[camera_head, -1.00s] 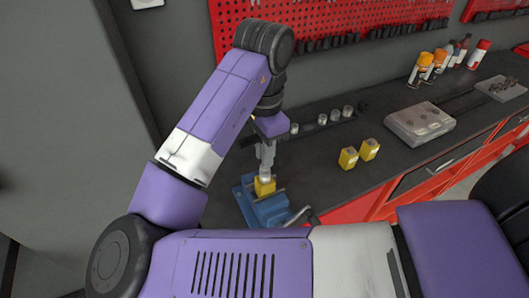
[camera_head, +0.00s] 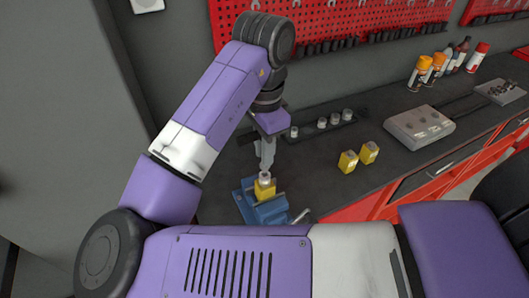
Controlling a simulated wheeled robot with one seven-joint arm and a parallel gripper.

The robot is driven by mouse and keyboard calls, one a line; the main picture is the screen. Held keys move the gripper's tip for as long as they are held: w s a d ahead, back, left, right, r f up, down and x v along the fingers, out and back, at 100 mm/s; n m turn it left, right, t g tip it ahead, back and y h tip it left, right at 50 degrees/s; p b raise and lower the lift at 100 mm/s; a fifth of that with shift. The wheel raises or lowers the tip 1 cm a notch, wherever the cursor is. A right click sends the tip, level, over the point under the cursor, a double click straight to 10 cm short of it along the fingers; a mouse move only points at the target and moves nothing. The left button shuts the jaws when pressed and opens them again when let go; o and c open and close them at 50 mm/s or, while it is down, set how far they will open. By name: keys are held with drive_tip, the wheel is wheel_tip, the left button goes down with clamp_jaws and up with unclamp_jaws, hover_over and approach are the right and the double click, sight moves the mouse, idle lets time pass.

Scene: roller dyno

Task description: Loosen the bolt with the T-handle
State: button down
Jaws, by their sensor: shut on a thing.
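A yellow block (camera_head: 265,191) is clamped in a blue vise (camera_head: 245,203) on the dark bench. A small grey cylindrical piece (camera_head: 265,177) stands upright on top of the block; I cannot tell whether it is the bolt head or the socket end of the T-handle. My gripper (camera_head: 267,160) points down just above this piece, with its grey fingers close together. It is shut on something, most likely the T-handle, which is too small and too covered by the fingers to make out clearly. Whether it touches the bolt is unclear.
Two yellow blocks (camera_head: 348,162) stand to the right on the bench. A rack of silver sockets (camera_head: 322,123) lies behind. A grey box (camera_head: 418,125) and several bottles and spray cans (camera_head: 438,62) are farther right. The vise's handle (camera_head: 301,216) sticks out at the front.

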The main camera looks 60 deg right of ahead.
drive_tip(key=shift+r, duration=1.7)
drive_tip(key=shift+s, duration=0.1)
